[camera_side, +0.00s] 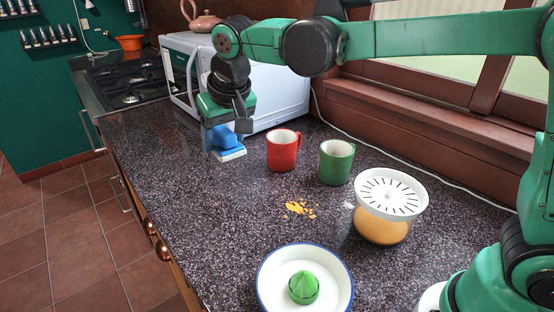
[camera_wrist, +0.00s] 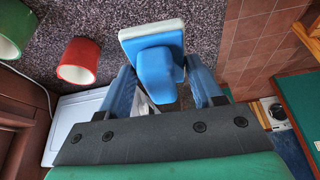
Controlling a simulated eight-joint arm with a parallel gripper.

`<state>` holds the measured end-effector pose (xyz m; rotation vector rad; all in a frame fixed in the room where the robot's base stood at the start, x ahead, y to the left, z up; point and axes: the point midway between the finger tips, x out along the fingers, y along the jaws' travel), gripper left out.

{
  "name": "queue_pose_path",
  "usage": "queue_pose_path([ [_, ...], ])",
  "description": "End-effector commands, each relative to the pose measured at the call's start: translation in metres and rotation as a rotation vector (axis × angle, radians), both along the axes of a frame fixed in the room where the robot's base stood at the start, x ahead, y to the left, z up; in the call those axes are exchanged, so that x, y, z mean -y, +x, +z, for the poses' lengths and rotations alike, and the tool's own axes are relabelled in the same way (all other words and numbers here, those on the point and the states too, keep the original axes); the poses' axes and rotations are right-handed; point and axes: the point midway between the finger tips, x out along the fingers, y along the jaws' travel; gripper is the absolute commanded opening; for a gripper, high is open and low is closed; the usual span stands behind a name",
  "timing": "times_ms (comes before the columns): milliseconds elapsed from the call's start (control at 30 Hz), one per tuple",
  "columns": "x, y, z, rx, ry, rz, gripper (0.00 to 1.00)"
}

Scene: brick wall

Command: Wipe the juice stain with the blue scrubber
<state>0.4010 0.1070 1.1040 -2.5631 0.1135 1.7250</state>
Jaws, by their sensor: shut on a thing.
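The blue scrubber (camera_side: 226,141) has a blue handle on a pale base pad. My gripper (camera_side: 222,132) is shut on it, with the pad facing down, near the front of the microwave at the far part of the counter. I cannot tell whether the pad is touching the counter. In the wrist view the scrubber (camera_wrist: 157,70) sits between my two blue fingers (camera_wrist: 166,85). The orange-yellow juice stain (camera_side: 300,209) lies on the dark speckled counter (camera_side: 200,215), to the right of and nearer than my gripper, in small patches.
A red mug (camera_side: 283,150) and a green mug (camera_side: 336,162) stand behind the stain. A white microwave (camera_side: 275,92) stands behind. The counter left of the stain is clear.

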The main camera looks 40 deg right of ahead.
Motion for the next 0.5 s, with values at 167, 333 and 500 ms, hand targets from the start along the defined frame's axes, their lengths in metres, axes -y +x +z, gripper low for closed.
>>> queue_pose_path([
  [167, 0.060, 0.009, -0.048, -0.004, 0.000, -0.298, 0.17],
  [333, 0.105, 0.004, -0.081, 0.002, -0.002, -0.525, 0.17],
  [500, 0.123, -0.002, -0.095, 0.005, -0.003, -0.625, 0.17],
])
